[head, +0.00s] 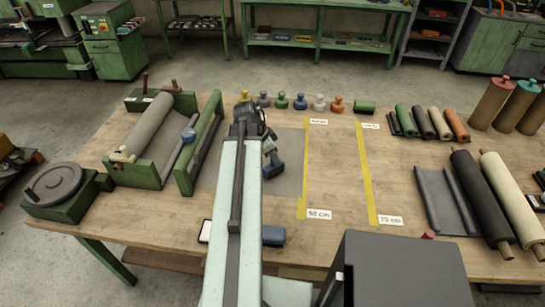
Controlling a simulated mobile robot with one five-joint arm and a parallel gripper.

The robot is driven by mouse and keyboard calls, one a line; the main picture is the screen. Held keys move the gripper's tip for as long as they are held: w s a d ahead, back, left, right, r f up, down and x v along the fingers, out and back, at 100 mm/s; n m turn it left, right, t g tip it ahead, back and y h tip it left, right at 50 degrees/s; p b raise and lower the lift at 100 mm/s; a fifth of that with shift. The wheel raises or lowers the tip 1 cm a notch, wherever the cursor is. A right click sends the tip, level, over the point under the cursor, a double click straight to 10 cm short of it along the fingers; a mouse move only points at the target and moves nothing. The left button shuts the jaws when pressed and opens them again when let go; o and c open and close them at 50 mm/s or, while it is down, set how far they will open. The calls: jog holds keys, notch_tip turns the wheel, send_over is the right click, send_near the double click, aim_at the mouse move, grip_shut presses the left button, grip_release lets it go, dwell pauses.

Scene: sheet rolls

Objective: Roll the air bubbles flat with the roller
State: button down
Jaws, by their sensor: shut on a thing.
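A flat grey sheet (290,152) lies on the wooden table, left of the first yellow tape line; my arm covers part of it. My gripper (266,143) is over the sheet at the end of my pale arm. It is shut on a small dark-blue thing, which looks like the roller (273,166). The roller is at or just above the sheet; I cannot tell whether it touches. Air bubbles are too small to make out.
Green roll stands (150,140) stand to the left. Several knobbed weights (300,102) line the back. Yellow tapes (366,175) cross the table. Large rolls (482,200) lie at the right. A blue block (273,236) lies at the front edge. The table between the tapes is clear.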

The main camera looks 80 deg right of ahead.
jog(key=shift+r+p, duration=2.75)
jog(key=shift+r, duration=0.15)
notch_tip(320, 180, up, 3)
jog(key=p, duration=0.3)
jog(key=shift+r, duration=0.15)
